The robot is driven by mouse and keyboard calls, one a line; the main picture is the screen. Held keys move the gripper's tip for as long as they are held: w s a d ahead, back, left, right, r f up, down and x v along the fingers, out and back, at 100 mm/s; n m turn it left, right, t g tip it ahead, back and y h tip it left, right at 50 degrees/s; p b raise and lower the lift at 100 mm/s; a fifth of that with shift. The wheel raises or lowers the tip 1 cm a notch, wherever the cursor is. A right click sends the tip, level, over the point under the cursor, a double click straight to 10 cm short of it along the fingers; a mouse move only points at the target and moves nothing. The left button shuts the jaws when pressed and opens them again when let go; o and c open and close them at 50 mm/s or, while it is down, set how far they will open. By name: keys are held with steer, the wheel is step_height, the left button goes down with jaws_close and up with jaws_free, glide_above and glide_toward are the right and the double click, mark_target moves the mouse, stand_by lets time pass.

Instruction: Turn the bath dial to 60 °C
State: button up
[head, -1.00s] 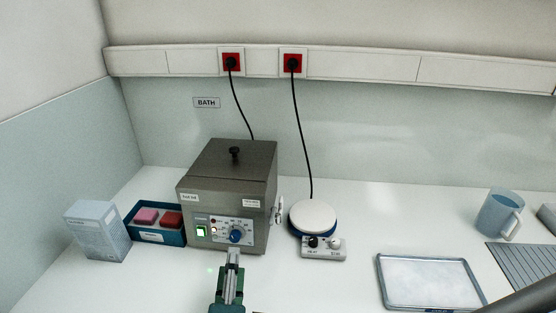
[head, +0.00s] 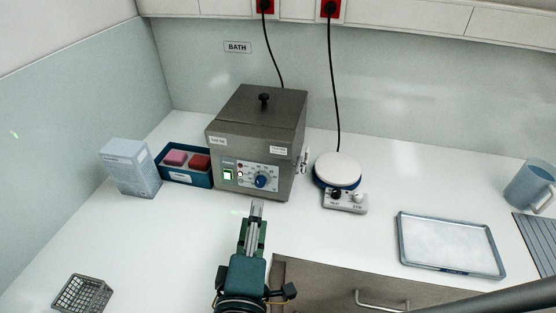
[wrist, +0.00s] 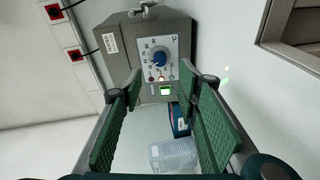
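The bath (head: 250,122) is a grey-brown box with a lidded top and a black knob, under a BATH label. Its front panel has a blue dial (head: 262,182) with a printed scale and a lit green switch (head: 228,176). The dial (wrist: 159,57) also shows in the wrist view, seen sideways; its pointer setting is too small to read. My gripper (head: 257,206) is in front of the bath, just below the dial in the head view and apart from it. In the wrist view my gripper (wrist: 160,84) has its green-padded fingers spread wide, with nothing between them.
A blue bin (head: 186,177) with pink and red blocks and a pale box (head: 131,167) stand left of the bath. A hotplate (head: 338,170) stands close on its right. A metal tray (head: 450,270) lies farther right, a wire basket (head: 82,294) at front left.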

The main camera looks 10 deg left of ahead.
mark_target(260, 184)
steer(key=shift+w+a+r+n+g+h+p, duration=0.25)
steer(key=shift+w+n+p, duration=0.55)
steer(key=shift+n, duration=1.05)
steer(key=shift+w+a+r+n+g+h+p, duration=0.1)
steer(key=shift+w+a+r+n+g+p, duration=0.3)
steer(key=shift+n+p, duration=1.15)
steer(key=shift+w+a+r+n+g+h+p, duration=0.15)
steer(key=shift+w+n+g+p, duration=0.5)
steer(key=shift+n, duration=1.55)
steer(key=shift+w+f, duration=0.15)
steer(key=shift+w, duration=0.15)
steer(key=shift+b+x, duration=1.05)
steer(key=shift+x, duration=2.65)
steer(key=c, duration=0.9)
